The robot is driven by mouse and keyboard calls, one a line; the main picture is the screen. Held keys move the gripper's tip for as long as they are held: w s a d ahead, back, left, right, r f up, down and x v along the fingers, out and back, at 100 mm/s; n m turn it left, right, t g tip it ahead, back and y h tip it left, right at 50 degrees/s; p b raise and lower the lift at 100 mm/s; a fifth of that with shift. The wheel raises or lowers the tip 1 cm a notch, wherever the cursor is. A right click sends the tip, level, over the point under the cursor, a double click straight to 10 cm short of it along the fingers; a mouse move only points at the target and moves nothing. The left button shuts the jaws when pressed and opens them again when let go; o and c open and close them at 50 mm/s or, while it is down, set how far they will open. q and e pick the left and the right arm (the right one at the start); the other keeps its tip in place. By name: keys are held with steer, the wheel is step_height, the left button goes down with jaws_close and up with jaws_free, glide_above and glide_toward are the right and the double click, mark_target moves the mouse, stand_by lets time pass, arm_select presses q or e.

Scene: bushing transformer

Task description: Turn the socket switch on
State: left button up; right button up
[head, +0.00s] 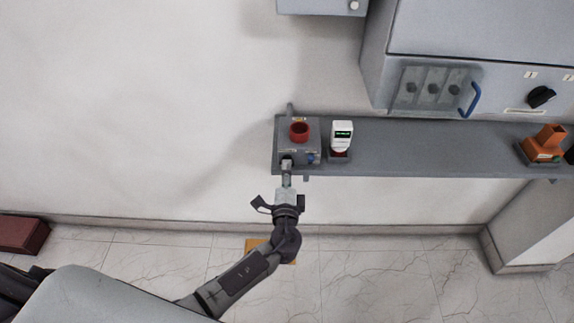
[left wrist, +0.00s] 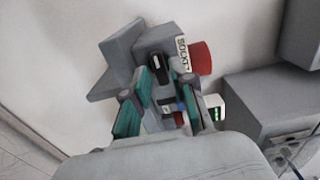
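The socket box (head: 285,130) is a grey unit with a red round part (head: 299,131) on top, at the left end of the grey shelf. In the left wrist view the box (left wrist: 150,42) carries a "SOCKET" label, the red part (left wrist: 198,58) and a black switch-like piece (left wrist: 161,70) on its front. My left gripper (head: 287,166) is right in front of the box's lower left front. In the left wrist view its teal fingers (left wrist: 158,112) are apart, with the box front between and beyond them. Contact cannot be told. My right gripper is not in view.
A white device with a green display (head: 342,136) stands right of the box. The grey shelf (head: 430,145) is bare in its middle. An orange device (head: 545,146) stands at its right end. A large grey cabinet (head: 470,60) is behind the shelf.

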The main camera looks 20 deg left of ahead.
arm_select(q)
steer(key=shift+w+a, duration=0.15)
steer(key=shift+w, duration=0.55)
jaws_close()
